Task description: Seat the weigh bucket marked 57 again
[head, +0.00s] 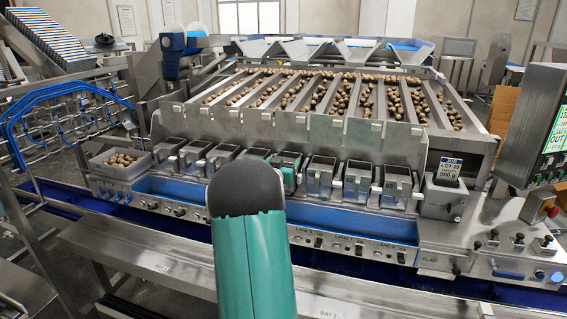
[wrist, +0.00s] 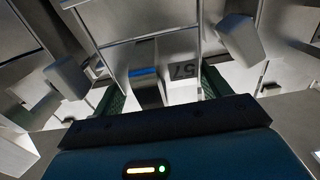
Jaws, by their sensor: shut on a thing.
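The weigh bucket marked 57 (wrist: 184,88) is a grey metal bucket, with its dark number on the pale face in the wrist view. My gripper (wrist: 163,88) is shut on it, with a green finger on each side. In the head view the bucket (head: 287,160) is near the middle of the bucket row, with green parts of my gripper beside it. My teal arm hides part of the area below. I cannot tell whether the bucket rests on its hanger or is held just off it.
Neighbouring weigh buckets (head: 320,176) stand close on both sides. Behind them, sloped lanes (head: 310,92) carry brown nut-like pieces. A blue trough (head: 345,214) runs below the row. A grey bin (head: 118,165) of pieces is at left, and a box labelled LOT 28 (head: 446,190) at right.

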